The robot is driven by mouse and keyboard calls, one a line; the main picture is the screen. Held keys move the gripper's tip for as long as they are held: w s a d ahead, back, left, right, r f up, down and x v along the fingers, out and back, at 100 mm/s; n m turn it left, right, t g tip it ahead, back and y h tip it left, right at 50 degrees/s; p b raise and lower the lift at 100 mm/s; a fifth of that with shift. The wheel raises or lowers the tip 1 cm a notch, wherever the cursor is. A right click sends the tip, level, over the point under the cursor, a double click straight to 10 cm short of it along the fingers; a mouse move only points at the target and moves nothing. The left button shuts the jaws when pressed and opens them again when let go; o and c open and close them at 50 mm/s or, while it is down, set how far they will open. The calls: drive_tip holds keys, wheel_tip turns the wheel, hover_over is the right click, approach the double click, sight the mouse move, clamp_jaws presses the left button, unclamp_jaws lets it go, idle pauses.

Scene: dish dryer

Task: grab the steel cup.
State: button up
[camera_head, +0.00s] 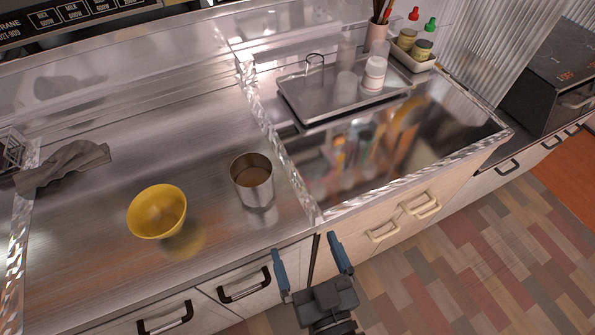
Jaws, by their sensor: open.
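The steel cup (252,183) stands upright on the metal counter, near its front edge and right of the yellow bowl. My gripper (308,262) is at the bottom centre, in front of the counter's drawers. Its two blue fingers are spread apart with nothing between them. It is apart from the cup, which is above and to the left of it in the picture.
A yellow bowl (157,212) sits left of the cup. A grey cloth (62,167) lies farther left. A raised metal edge (283,150) runs to the right of the cup. Beyond it, a tray (320,104) holds a white bottle (374,75). Drawer handles (244,286) project from the counter's front.

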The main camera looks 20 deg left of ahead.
sight(262, 199)
drive_tip(key=shift+n+g+y, duration=0.7)
drive_tip(key=shift+n+y, duration=0.1)
drive_tip(key=shift+n, duration=0.1)
drive_tip(key=w+a, duration=0.1)
drive_tip(key=a, duration=0.2)
drive_tip(key=w+a+r, duration=0.1)
drive_tip(key=a, duration=0.2)
drive_tip(key=w+a, duration=0.1)
drive_tip(key=a, duration=0.2)
drive_tip(key=shift+w+a+r, duration=0.1)
drive_tip(key=shift+w+r, duration=0.1)
drive_tip(key=shift+r, duration=0.05)
drive_tip(key=x, duration=0.2)
drive_tip(key=b+x, duration=0.1)
drive_tip(key=x, duration=0.2)
drive_tip(key=shift+w+a+f, duration=0.2)
drive_tip(key=shift+w, duration=0.05)
drive_tip(key=c, duration=1.2)
